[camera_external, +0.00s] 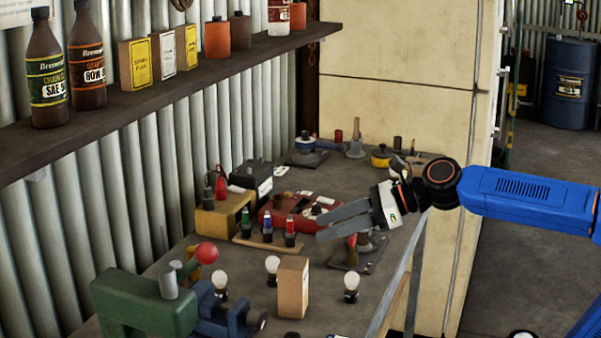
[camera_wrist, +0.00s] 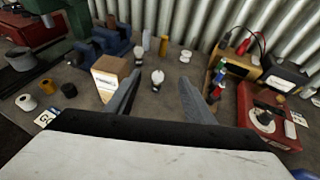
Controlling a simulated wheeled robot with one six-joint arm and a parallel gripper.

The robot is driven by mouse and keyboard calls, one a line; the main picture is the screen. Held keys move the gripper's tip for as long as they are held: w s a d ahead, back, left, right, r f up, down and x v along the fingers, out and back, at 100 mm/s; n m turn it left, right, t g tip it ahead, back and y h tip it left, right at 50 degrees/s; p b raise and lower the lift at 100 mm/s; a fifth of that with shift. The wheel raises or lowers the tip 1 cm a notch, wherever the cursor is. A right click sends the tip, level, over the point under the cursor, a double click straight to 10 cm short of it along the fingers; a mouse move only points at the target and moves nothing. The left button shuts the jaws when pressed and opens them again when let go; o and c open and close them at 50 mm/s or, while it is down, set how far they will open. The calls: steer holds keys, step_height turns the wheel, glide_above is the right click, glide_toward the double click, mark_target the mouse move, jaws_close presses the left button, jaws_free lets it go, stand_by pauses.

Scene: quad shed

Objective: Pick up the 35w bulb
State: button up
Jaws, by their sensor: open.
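Three round white bulbs with dark bases stand upright on the workbench. In the external view one is right of the cardboard box (camera_external: 351,283), one behind it (camera_external: 272,265), and one by the blue vise (camera_external: 220,278). No wattage marking is readable, so I cannot tell which is the 35w bulb.
The cardboard box (camera_external: 292,287) stands close to the bulbs. A blue vise (camera_external: 225,315) and green machine (camera_external: 140,305) are at left. A shelf (camera_external: 160,95) runs above the bench's wall side.

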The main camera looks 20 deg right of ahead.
glide_toward(273, 270)
steer(key=x, duration=0.2)
steer(key=w+x, duration=0.1)
steer(key=x, duration=0.4)
steer(key=shift+w+d+r, duration=0.1)
steer(key=shift+w+r, duration=0.05)
steer(key=shift+w, duration=0.2)
steer(key=shift+x, duration=3.25)
steer(key=shift+r, duration=0.1)
steer(key=c, duration=1.1)
